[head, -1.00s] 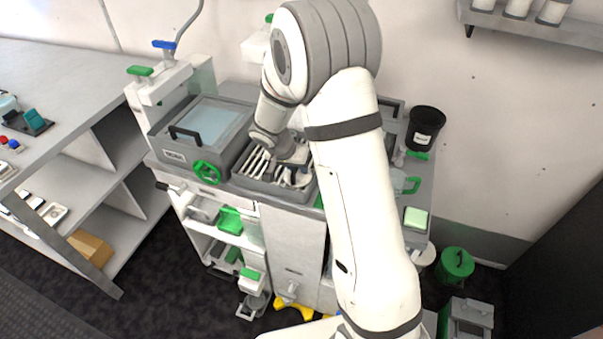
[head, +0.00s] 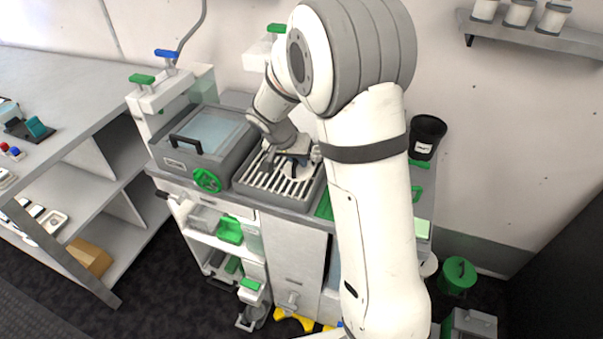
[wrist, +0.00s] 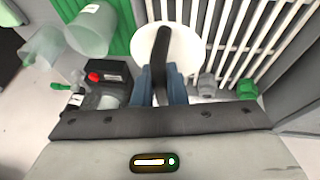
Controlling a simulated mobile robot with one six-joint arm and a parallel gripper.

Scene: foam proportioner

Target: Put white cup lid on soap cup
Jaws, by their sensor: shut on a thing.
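In the wrist view, my gripper (wrist: 160,82), with blue fingers, is shut on the dark upright handle (wrist: 161,42) of the white lid (wrist: 188,42). The lid is a round white disc beside the slatted drain tray; I cannot tell whether it rests on the slats or hangs above them. In the head view, my gripper (head: 290,166) is over the right part of the drain tray (head: 250,182). A translucent cup (wrist: 91,30) with a pale label stands on a green surface left of the lid. I cannot tell whether it is the soap cup.
A black box with a red button (wrist: 103,82) stands left of my fingers. Another clear vessel (wrist: 42,47) is at far left. The grey basin with a green knob (head: 207,180) is left of the tray. A black bin (head: 427,135) stands at the back right.

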